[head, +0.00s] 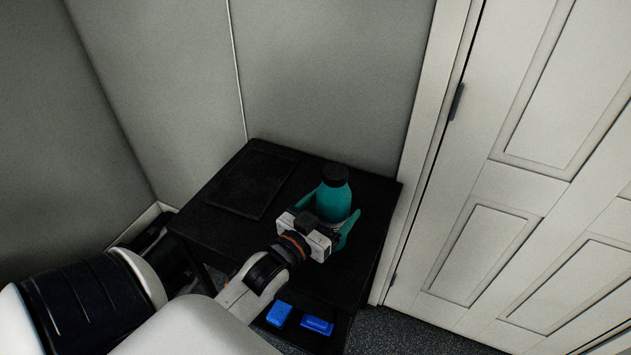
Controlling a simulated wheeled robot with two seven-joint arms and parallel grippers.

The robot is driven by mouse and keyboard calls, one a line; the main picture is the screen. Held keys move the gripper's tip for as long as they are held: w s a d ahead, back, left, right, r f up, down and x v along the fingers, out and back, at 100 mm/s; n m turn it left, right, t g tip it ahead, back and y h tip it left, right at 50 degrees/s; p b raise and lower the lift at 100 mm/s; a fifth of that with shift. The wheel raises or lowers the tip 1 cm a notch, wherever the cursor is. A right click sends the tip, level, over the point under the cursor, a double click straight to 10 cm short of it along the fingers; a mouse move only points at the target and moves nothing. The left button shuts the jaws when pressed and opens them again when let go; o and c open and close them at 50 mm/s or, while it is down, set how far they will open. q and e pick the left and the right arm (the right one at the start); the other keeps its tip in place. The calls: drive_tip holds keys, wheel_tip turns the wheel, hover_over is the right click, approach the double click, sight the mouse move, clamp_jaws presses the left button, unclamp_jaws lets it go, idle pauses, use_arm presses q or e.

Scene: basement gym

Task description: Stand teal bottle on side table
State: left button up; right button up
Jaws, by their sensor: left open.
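The teal bottle (334,203) with a black cap stands upright on the black side table (220,222), toward its right side. My left gripper (328,215) reaches in from the lower left. It is open, with one teal finger on each side of the bottle. I cannot tell whether the fingers touch the bottle. The gripper body hides part of the bottle's lower front. My right gripper is out of view.
A flat dark panel or mat (252,182) lies on the table's left part. Two blue items (279,314) (317,325) sit low under the tabletop. Grey walls (330,80) close in the back and left. A white panelled door (520,170) stands at the right.

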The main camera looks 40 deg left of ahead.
use_arm(q)
drive_tip(key=s+b, duration=0.1)
drive_tip(key=s, duration=1)
drive_tip(key=shift+s, duration=0.4)
